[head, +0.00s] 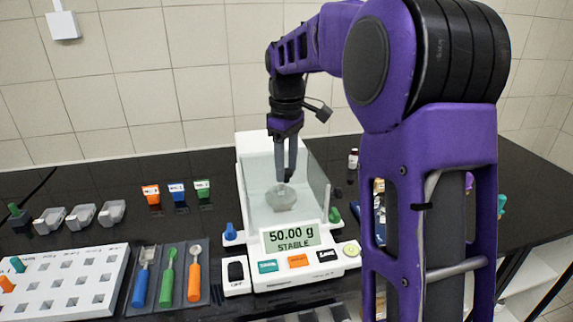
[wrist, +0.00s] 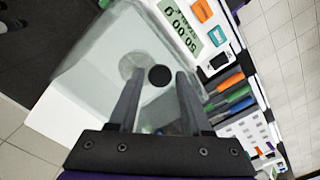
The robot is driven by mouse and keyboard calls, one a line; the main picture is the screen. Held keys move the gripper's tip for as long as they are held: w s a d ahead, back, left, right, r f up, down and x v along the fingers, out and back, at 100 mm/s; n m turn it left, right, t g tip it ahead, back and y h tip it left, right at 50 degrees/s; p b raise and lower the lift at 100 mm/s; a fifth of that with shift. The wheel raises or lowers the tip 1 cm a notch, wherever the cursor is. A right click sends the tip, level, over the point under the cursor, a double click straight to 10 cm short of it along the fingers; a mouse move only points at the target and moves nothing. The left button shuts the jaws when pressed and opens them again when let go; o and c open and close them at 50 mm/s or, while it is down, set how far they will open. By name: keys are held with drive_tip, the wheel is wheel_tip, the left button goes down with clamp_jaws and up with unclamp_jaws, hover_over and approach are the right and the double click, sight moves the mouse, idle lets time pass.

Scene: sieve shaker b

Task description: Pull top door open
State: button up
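The balance (head: 300,273) has a clear draft shield (head: 318,185) around its pan, and its display reads 50.00 g STABLE. The wrist view shows the shield's clear top (wrist: 105,60) with a round black knob (wrist: 160,76), which I take to be the top door's. My gripper (head: 287,178) points down over the balance. In the wrist view my gripper (wrist: 158,75) is open, with the knob between its fingertips and gaps on both sides. I cannot tell whether the tips reach down to the knob's height. A clear rounded vessel (head: 281,197) stands inside the shield.
Left of the balance are a tool tray (head: 172,305) with a blue, green and orange tool, a white rack (head: 80,280), and small orange, blue and green containers (head: 177,191). A small bottle (head: 353,158) stands behind right. My arm hides the right side.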

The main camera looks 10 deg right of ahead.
clamp_jaws()
idle(1.1)
